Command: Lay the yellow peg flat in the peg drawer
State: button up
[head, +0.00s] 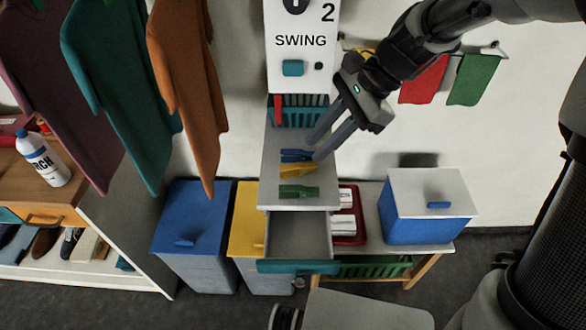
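The yellow peg (298,171) lies on the narrow grey shelf (283,142), between a blue peg (296,155) and a green peg (299,191). The peg drawer (298,237) below the shelf is pulled out, with a teal front (298,267). Its visible inside looks empty, though the shelf hides its back part. My gripper (315,149) reaches in from the upper right, with its two fingers apart and nothing between them. The fingertips are close to the right ends of the blue and yellow pegs. I cannot tell whether they touch either peg.
A red upright piece (277,107) stands by a teal slotted rack (296,115) behind the pegs. Blue (192,225) and yellow (246,235) bins stand left of the drawer. A red tray (349,238) and a blue box with a white lid (429,210) are to the right.

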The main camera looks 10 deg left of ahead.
aim_at(299, 165)
jog(key=shift+x, duration=3)
jog(key=shift+s+a+r, duration=0.1)
grip_shut()
